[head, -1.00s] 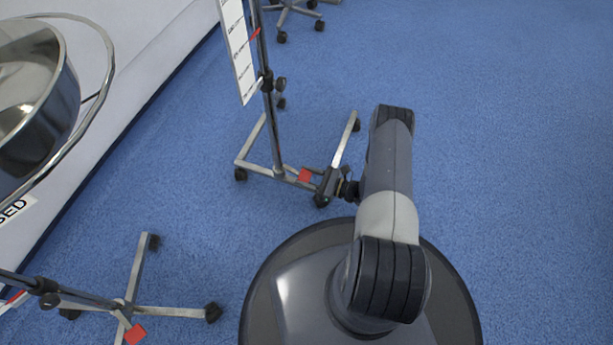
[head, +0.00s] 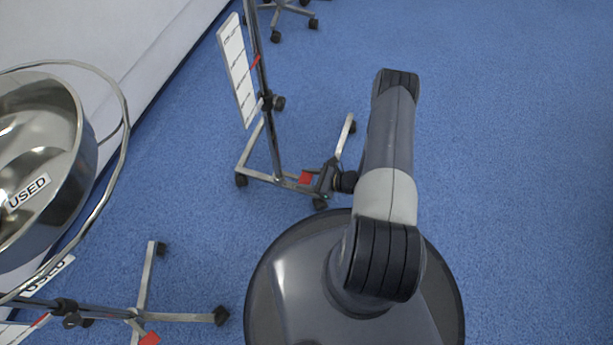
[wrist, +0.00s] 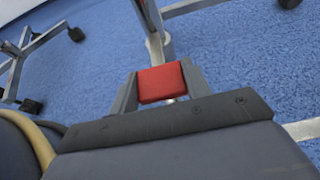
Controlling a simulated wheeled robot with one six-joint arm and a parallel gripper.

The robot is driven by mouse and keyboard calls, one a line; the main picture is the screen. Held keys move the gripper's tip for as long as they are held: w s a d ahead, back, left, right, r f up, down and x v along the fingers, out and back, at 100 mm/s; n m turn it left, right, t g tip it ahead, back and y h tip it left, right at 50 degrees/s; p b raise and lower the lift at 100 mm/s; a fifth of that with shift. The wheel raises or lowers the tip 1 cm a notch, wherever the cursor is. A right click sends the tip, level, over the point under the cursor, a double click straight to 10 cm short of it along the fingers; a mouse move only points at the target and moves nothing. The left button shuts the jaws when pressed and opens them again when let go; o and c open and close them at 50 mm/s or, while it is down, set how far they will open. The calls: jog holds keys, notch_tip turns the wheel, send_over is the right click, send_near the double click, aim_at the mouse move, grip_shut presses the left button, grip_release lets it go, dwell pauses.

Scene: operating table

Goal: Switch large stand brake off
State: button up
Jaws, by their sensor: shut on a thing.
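A wheeled stand (head: 276,150) with a pole and a U-shaped metal base is on the blue floor in the middle of the head view. Its red brake (head: 306,178) sits low on the base bar at the foot of the pole. My gripper (head: 318,181) is down at the base, against the right side of that brake. In the wrist view my gripper (wrist: 160,88) has its fingers on both sides of the red brake (wrist: 161,82), shut on it. The brake's underside is hidden.
A second stand (head: 145,285) with a metal bowl (head: 40,165) marked USED and its own red brake (head: 149,339) is at the left. Another wheeled base (head: 285,12) is at the top. A white panel hangs on the pole. Floor to the right is clear.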

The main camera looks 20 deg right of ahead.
jog(key=o, duration=1.4)
jog(key=p+v, duration=0.3)
jog(key=v, duration=0.7)
jog(key=shift+s+d+r, duration=0.2)
jog(key=shift+d, duration=0.05)
jog(key=b+x, duration=0.3)
jog(key=x, duration=0.7)
jog(key=shift+w+a+f, duration=0.1)
jog(key=shift+f, duration=0.1)
jog(key=shift+w+a+f, duration=0.1)
jog(key=shift+w+a, duration=0.05)
jog(key=shift+a, duration=0.1)
jog(key=shift+d+f, duration=0.1)
jog(key=shift+b, duration=0.3)
